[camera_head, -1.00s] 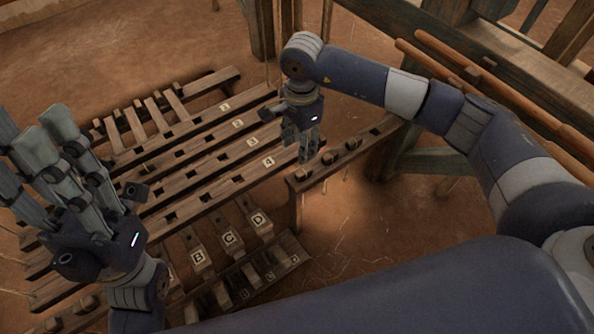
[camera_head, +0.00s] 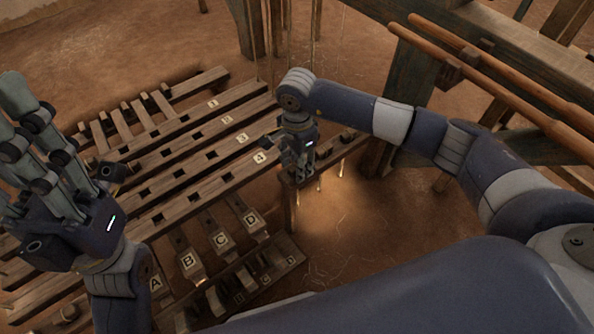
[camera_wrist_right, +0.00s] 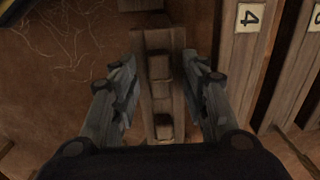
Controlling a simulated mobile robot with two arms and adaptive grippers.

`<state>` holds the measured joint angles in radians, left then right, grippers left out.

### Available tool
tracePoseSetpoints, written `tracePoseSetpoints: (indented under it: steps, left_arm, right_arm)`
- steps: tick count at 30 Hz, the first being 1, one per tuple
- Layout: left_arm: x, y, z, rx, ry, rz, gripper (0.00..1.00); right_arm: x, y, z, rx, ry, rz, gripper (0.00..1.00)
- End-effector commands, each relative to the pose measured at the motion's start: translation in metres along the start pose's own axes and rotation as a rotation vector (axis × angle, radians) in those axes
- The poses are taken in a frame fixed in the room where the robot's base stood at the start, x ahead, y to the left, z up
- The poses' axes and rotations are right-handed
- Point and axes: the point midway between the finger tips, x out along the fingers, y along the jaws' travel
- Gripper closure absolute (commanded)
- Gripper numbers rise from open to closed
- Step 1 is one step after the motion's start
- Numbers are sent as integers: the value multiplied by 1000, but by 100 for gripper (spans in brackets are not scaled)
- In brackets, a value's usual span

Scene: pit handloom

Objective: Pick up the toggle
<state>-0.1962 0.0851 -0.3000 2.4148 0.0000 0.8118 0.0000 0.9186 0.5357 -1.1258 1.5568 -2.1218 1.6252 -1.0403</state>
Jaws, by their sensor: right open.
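Several small wooden blocks, which look like toggles, sit in a row along a narrow wooden rail (camera_wrist_right: 150,40). In the right wrist view one block (camera_wrist_right: 159,67) lies between the fingertips, and another block (camera_wrist_right: 164,128) is nearer the palm. I cannot tell which is the task's toggle. My right gripper (camera_wrist_right: 160,64) is open, its fingers on either side of the rail with gaps to the blocks. In the head view my right gripper (camera_head: 299,168) hangs over the rail's near end and hides part of it. My left gripper (camera_head: 62,145) is raised, open and empty at the left.
Slatted beams with number plates (camera_head: 259,157) lie left of the rail. Lettered wooden pieces (camera_head: 221,240) stand in front of them. Thin cords (camera_head: 314,40) hang behind the right gripper. Loom posts and round poles (camera_head: 500,80) fill the upper right. Bare earth floor lies right of the rail.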

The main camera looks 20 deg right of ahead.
Motion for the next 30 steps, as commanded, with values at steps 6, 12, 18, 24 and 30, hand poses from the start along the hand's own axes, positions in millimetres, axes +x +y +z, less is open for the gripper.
tracePoseSetpoints:
  steps: [6,12,18,24,30]
  left_arm:
    - [1,0,0,0,1,0,60]
    - [1,0,0,0,1,0,60]
    - [1,0,0,0,1,0,60]
    - [2,0,-1,-1,1,0,60]
    - [7,0,-4,-2,3,-6,60]
  right_arm:
    - [0,0,0,0,0,0,58]
    - [0,0,0,0,0,0,100]
    - [0,0,0,0,0,0,100]
    - [-3,0,0,0,0,0,100]
    - [-18,-1,0,1,1,-2,100]
